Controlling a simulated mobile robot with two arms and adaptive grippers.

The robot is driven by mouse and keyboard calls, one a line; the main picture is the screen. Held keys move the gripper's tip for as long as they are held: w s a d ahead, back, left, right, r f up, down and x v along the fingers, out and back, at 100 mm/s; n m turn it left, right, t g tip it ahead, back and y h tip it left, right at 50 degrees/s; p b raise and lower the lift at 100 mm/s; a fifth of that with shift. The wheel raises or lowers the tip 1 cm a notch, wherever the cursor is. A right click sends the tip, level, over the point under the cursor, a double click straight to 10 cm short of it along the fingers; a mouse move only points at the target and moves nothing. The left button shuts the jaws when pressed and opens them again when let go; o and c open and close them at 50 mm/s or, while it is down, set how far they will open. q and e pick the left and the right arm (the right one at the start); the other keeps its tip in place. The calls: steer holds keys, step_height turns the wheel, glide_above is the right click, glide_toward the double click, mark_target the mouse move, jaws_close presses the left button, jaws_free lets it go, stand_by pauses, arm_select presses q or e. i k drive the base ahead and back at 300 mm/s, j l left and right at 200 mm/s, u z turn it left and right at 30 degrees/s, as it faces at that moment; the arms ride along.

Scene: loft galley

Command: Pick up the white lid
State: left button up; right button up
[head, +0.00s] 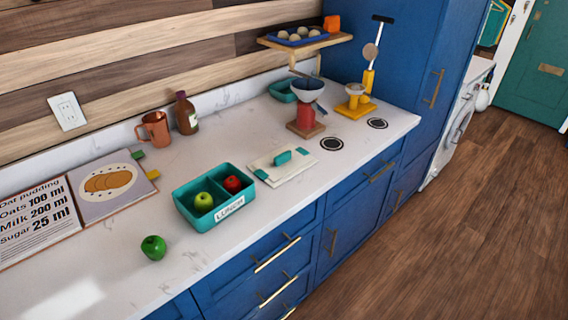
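The white lid (298,165) lies flat on the white counter, just right of the teal lunch box. It is a pale rectangular plate with a teal handle (282,158) on top. The teal lunch box (186,211) is open and has two compartments. A green apple (204,202) lies in its left compartment and a red apple (233,184) in its right one. Neither of my grippers shows in the head view.
A green pepper or apple (153,247) lies near the counter's front left. A red stand with a funnel bowl (306,118) and a yellow stand (356,104) are behind the lid. A copper mug (155,129), brown bottle (186,113) and recipe book (40,222) line the wall.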

mark_target(275, 169)
steer(key=i+l, duration=0.2)
steer(key=i+l+u, duration=0.15)
steer(key=l, duration=0.25)
steer(key=i+l, duration=0.2)
steer(key=i+l+u, duration=0.1)
steer(key=l, duration=0.35)
